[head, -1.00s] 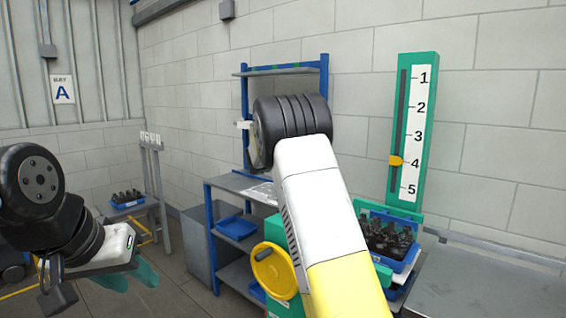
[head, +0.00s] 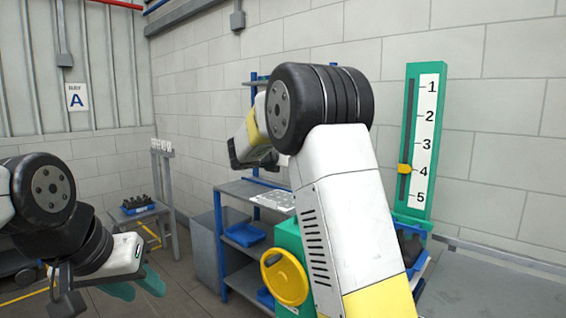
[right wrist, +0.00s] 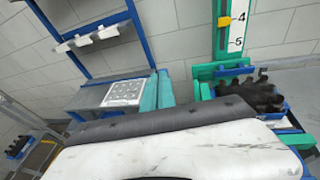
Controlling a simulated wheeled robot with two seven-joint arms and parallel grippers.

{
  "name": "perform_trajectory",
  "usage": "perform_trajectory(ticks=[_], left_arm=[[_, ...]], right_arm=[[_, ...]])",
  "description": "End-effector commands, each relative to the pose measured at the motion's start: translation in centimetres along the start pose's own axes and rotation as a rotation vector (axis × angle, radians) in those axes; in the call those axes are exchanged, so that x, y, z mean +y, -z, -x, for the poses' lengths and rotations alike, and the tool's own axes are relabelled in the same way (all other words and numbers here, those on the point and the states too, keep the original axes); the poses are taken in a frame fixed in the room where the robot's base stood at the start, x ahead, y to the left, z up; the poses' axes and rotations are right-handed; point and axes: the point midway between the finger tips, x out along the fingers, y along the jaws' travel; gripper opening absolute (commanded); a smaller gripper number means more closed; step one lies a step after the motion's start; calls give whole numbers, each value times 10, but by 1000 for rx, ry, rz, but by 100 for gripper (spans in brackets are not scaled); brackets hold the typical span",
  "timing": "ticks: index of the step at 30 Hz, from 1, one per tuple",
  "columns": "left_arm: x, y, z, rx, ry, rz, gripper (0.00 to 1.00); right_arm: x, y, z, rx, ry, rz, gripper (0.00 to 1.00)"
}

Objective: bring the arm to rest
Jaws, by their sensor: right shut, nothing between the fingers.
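My right arm rises through the middle of the head view, with its white and yellow links and a large black joint. Its wrist is partly behind that joint, and its gripper is hidden there. In the right wrist view my right gripper (right wrist: 157,76) shows as two teal fingers side by side, shut and empty. My left gripper (head: 136,284) is low at the left of the head view. Its two teal fingers stand apart with nothing seen between them.
A blue crate of dark bottles (right wrist: 252,92) is partly covered by my arm. A green box with a yellow handwheel (head: 285,278) stands beside a blue-framed bench (head: 240,187). Another blue crate (head: 138,209) sits on a small table at left.

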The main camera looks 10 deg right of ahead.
Motion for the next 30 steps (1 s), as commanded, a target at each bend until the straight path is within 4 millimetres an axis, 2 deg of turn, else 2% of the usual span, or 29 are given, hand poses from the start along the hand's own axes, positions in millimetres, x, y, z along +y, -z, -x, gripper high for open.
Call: perform_trajectory(ticks=[11,14,17,18,20,24,26,30], left_arm=[[0,0,0,0,0,0,38],[0,0,0,0,0,0,38],[0,0,0,0,0,0,38],[0,0,0,0,0,0,38],[0,0,0,0,0,0,38],[0,0,0,0,0,0,38],[0,0,0,0,0,0,38],[0,0,0,0,0,0,38]], right_arm=[[-4,1,1,12,5,-19,0],[-29,7,4,76,31,-129,0],[-74,22,14,203,91,-361,0],[-95,32,23,266,125,-480,0],[-124,47,41,362,182,-670,0],[-178,83,97,563,340,-1107,0],[-195,97,126,640,417,-1285,0],[-224,128,196,796,615,-1683,0]])
